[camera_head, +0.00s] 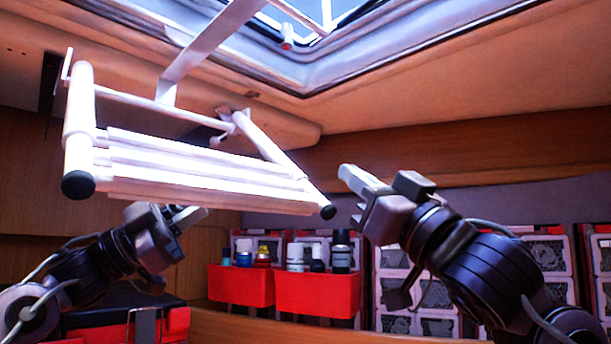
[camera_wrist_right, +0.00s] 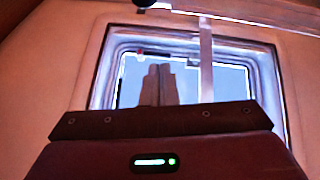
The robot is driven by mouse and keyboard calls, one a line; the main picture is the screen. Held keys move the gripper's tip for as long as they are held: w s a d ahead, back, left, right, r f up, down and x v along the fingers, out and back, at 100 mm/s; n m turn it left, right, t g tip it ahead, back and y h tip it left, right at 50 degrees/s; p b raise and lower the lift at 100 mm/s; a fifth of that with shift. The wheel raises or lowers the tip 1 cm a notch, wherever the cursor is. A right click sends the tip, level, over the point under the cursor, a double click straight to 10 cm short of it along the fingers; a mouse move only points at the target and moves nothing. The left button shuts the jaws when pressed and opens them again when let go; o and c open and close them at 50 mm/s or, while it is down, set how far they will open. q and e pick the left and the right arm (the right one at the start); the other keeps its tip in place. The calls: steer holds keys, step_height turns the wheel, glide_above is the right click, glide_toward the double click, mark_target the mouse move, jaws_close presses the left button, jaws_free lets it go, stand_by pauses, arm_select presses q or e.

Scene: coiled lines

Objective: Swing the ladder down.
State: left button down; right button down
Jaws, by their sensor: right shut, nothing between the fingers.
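The white ladder (camera_head: 200,165) hangs folded below the roof hatch, its rungs stacked close together between two side rails with black end caps. A white strap-like arm (camera_head: 205,45) runs from it up toward the hatch. In the right wrist view, part of the ladder (camera_wrist_right: 245,15) crosses the top right. My right gripper (camera_head: 345,175) is shut and empty, to the right of the ladder's right rail end and apart from it. Its closed fingers (camera_wrist_right: 160,72) point at the hatch in the right wrist view. My left gripper (camera_head: 200,213) is below the ladder's left part; its finger opening is unclear.
The open roof hatch (camera_head: 310,75) shows sky above. Two red bins (camera_head: 317,293) with bottles and jars stand on a shelf below the ladder. Racks of crates with mesh fronts (camera_head: 545,255) line the back right. A red box (camera_head: 100,333) is at lower left.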

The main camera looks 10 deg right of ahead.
steer(key=w+a+r, duration=0.1)
steer(key=w, duration=0.1)
steer(key=w+a, duration=0.1)
steer(key=w, duration=0.1)
steer(key=w+a+r, duration=0.1)
steer(key=w+a, duration=0.1)
steer(key=w, duration=0.1)
steer(key=shift+r, duration=0.3)
steer(key=shift+w+a+f, duration=0.2)
steer(key=shift+w+f, duration=0.2)
arm_select(q)
steer(key=shift+d+f, duration=0.2)
steer(key=shift+f, duration=0.05)
